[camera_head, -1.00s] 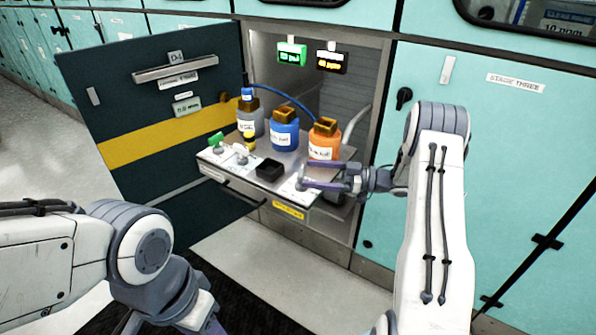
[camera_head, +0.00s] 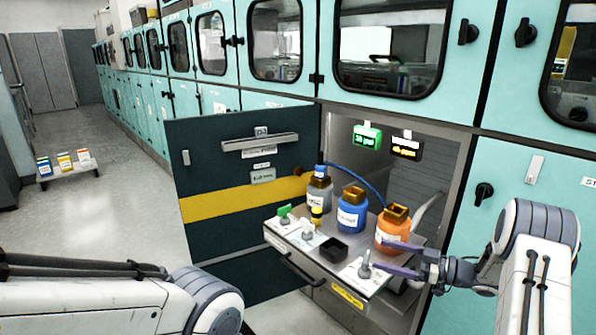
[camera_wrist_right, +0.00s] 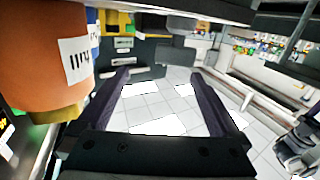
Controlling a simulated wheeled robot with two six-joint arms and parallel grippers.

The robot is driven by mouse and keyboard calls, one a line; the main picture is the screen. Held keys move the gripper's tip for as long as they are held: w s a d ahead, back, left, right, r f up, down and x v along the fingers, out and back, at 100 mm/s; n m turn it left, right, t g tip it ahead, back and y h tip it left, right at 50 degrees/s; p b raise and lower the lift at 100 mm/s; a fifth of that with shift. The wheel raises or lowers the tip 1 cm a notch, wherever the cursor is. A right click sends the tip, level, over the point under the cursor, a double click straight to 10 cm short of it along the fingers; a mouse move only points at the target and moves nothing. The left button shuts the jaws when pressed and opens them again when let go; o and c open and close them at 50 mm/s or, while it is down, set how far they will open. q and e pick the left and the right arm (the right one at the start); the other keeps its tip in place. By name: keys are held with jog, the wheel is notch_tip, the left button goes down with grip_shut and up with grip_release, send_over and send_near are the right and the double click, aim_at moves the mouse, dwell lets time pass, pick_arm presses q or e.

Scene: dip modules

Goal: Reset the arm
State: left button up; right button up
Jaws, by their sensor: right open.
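My right gripper (camera_head: 380,257) is open at the right front of the pulled-out tray (camera_head: 290,237), close to the orange bottle (camera_head: 391,232). Its jaws look empty. In the right wrist view, the two dark fingers (camera_wrist_right: 160,75) stand apart with only floor showing between them, and the orange bottle (camera_wrist_right: 45,62) is large at the left. I cannot tell whether a finger touches the bottle. My left arm shows at the lower left of the head view, but its gripper is out of frame.
A blue bottle (camera_head: 351,215), a grey bottle (camera_head: 319,195) and a black square holder (camera_head: 333,249) share the tray. The dark cabinet door (camera_head: 222,165) stands open at left. A low stand (camera_head: 68,173) with small boxes is on the floor far left.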

jog(key=w+a+r+h, duration=0.1)
jog(key=w+a+r, duration=0.1)
jog(key=w+a, duration=0.1)
jog(key=w+a+r+m+t+h, duration=0.1)
jog(key=w+a+r+h, duration=0.1)
jog(key=a, duration=0.1)
jog(key=w+a+r+t+h, duration=0.1)
jog(key=w+a+r+h, duration=0.1)
jog(key=w, duration=0.1)
jog(key=shift+w+a, duration=0.3)
jog(key=shift+a, duration=0.1)
jog(key=s+a+r+m+h, duration=0.3)
jog(key=a+h, duration=0.2)
jog(key=a, duration=0.3)
jog(key=s+a+f+g+h, duration=0.15)
jog(key=s+g, duration=0.25)
jog(key=s, duration=1)
jog(key=s+a+f+g+h+b, duration=0.1)
jog(key=s+a+f+g, duration=0.2)
jog(key=s, duration=1.1)
jog(key=s+a+f+g+h, duration=0.15)
jog(key=s+g, duration=0.25)
jog(key=s, duration=0.9)
pick_arm(q)
notch_tip(320, 180, up, 21)
jog(key=p, duration=2.1)
pick_arm(e)
notch_tip(320, 180, up, 22)
jog(key=shift+w+a+m, duration=0.25)
jog(key=shift+m, duration=0.15)
